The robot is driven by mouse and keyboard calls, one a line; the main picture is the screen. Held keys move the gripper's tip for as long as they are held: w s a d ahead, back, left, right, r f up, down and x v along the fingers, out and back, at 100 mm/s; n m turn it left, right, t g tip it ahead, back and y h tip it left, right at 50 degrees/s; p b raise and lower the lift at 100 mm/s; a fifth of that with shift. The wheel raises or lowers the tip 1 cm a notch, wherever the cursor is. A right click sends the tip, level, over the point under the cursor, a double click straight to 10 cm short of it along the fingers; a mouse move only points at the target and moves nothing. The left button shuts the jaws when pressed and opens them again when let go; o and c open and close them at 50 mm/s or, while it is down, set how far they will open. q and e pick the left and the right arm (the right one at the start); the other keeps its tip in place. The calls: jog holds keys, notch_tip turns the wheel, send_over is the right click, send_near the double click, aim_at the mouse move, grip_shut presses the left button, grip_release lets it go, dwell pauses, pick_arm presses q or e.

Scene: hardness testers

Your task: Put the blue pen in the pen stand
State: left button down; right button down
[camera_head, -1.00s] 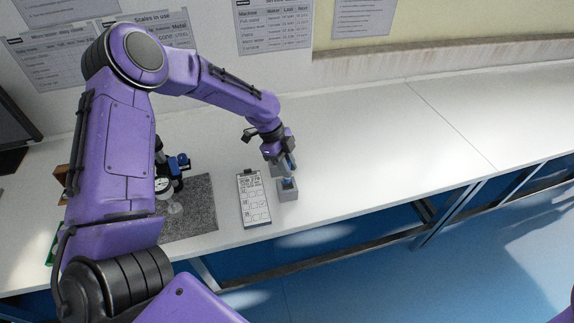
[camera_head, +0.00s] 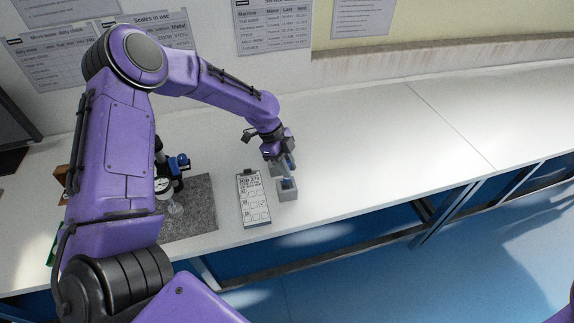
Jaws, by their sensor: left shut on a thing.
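The pen stand (camera_head: 288,195) is a small grey block near the front edge of the white bench, just right of the clipboard. My left gripper (camera_head: 286,171) is just above and behind the stand, pointing down. It is shut on the blue pen (camera_head: 288,183), which is mostly hidden by the fingers. A small blue part shows at the top of the stand, below the fingertips. I cannot tell how deep the pen sits in the stand. My right gripper is not in view.
A clipboard (camera_head: 253,200) with a printed form lies left of the stand. Further left are a grey mat (camera_head: 196,217) and a blue and black device (camera_head: 171,172), partly behind my left arm. The bench (camera_head: 400,135) is clear to the right.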

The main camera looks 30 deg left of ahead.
aim_at(287, 181)
pick_arm(q)
jog(key=shift+f, duration=0.2)
jog(key=shift+f+b, duration=1.8)
jog(key=shift+f, duration=0.55)
jog(key=c, duration=0.9)
grip_release()
jog(key=shift+r, duration=0.1)
jog(key=b+v, duration=0.1)
jog(key=v, duration=0.9)
jog(key=shift+r, duration=0.25)
jog(key=shift+a, duration=0.1)
